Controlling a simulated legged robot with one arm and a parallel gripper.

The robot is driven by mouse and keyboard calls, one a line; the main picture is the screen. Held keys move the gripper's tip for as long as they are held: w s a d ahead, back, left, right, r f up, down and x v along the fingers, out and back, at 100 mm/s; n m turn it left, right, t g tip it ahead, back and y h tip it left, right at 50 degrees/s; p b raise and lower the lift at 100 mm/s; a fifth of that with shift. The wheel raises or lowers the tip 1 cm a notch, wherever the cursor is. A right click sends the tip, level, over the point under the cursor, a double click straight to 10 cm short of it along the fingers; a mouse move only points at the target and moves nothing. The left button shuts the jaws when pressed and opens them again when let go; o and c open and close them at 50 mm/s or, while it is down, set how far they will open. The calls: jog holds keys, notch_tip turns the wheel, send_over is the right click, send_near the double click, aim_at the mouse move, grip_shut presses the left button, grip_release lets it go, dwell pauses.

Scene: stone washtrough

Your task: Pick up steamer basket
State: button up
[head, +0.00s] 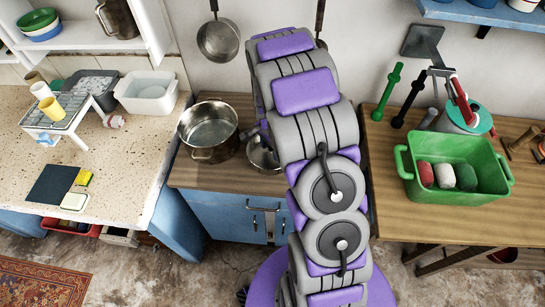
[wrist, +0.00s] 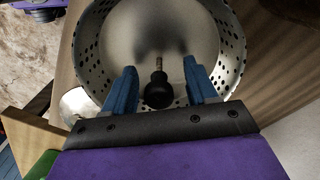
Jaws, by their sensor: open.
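The steamer basket (wrist: 150,32) fills the top middle of the wrist view. It is a round metal bowl with holes around its wall. A thin centre post with a black knob (wrist: 158,92) stands up from it. My gripper (wrist: 159,66) is open over the basket, with one blue finger on each side of the post and knob. A gap shows between the knob and each finger. In the head view my arm hides the gripper. A round metal piece (head: 262,155) shows beside the arm there; I cannot tell if it is the basket.
A metal pot (head: 208,131) stands on the wooden counter left of my arm. On the right table a green tub (head: 458,190) holds rolled cloths. A speckled counter (head: 118,160) on the left carries a rack and a white basin (head: 147,93). A pan (head: 218,40) hangs on the wall.

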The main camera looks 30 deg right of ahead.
jog(key=shift+a+r, duration=0.15)
jog(key=shift+a, duration=0.55)
jog(key=shift+c, duration=1.1)
jog(key=shift+d, duration=1.2)
jog(key=c, duration=0.6)
jog(key=shift+a, duration=0.4)
grip_shut()
jog(key=shift+a, duration=0.5)
